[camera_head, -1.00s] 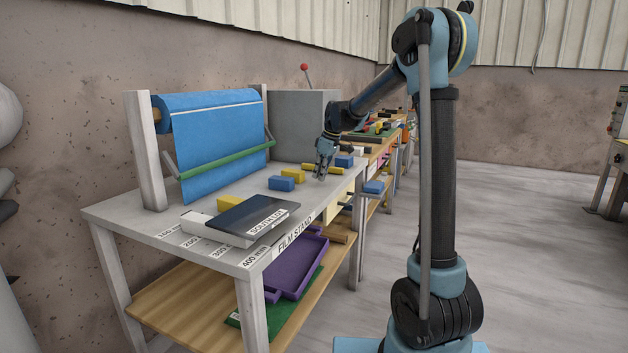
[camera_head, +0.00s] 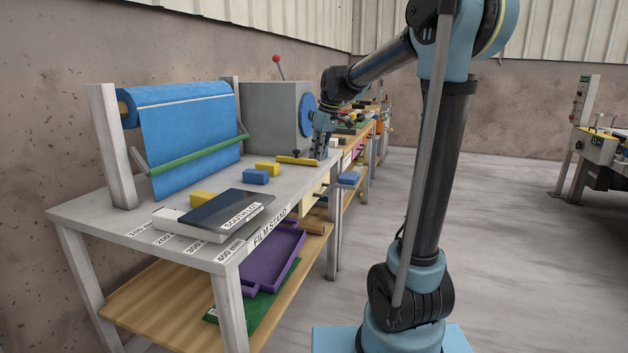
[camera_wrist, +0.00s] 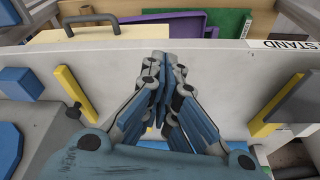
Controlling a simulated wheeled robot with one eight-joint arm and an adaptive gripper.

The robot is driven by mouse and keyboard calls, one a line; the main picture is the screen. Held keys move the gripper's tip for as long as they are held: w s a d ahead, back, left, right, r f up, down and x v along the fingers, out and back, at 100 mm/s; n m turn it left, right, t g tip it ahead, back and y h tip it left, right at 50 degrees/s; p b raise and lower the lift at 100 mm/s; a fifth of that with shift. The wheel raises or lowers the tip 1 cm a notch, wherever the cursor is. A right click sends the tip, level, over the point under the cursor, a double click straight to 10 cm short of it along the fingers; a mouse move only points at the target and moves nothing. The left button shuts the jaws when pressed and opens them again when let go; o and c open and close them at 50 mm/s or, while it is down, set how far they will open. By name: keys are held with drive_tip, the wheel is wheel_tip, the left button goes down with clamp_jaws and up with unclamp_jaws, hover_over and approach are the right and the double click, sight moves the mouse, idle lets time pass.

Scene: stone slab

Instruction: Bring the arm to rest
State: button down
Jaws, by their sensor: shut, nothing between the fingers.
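My gripper (camera_head: 320,153) hangs at the far right end of the film stand bench (camera_head: 105,207), beside a yellow bar (camera_head: 298,160). Its fingers are closed together with nothing between them, as the wrist view also shows (camera_wrist: 162,62). I cannot tell whether the fingertips touch the bench. My arm is stretched out, from its column at the right of the head view toward the bench.
A blue block (camera_head: 255,177) and yellow blocks (camera_head: 203,198) lie on the bench, with a dark-topped box (camera_head: 228,207) in front. A blue film roll (camera_head: 188,140) and grey machine (camera_head: 268,115) stand behind. Open floor (camera_head: 490,250) lies right.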

drive_tip(key=s+d+f+m+h, duration=0.1)
drive_tip(key=s+d+f+m, duration=0.2)
drive_tip(key=s+d, duration=0.45)
drive_tip(key=s+d+f+m, duration=0.3)
drive_tip(key=s+d+f, duration=0.1)
drive_tip(key=s, duration=0.7)
drive_tip(key=s+d+f+m, duration=0.2)
drive_tip(key=s+d+f, duration=0.1)
drive_tip(key=s+f, duration=0.3)
drive_tip(key=s+d+f+m+h, duration=0.1)
drive_tip(key=s+d+f+m, duration=0.2)
drive_tip(key=s+f, duration=0.4)
drive_tip(key=shift+s+d+f+t+h, duration=0.25)
drive_tip(key=shift+s+d+t+h, duration=0.1)
drive_tip(key=shift+s, duration=0.9)
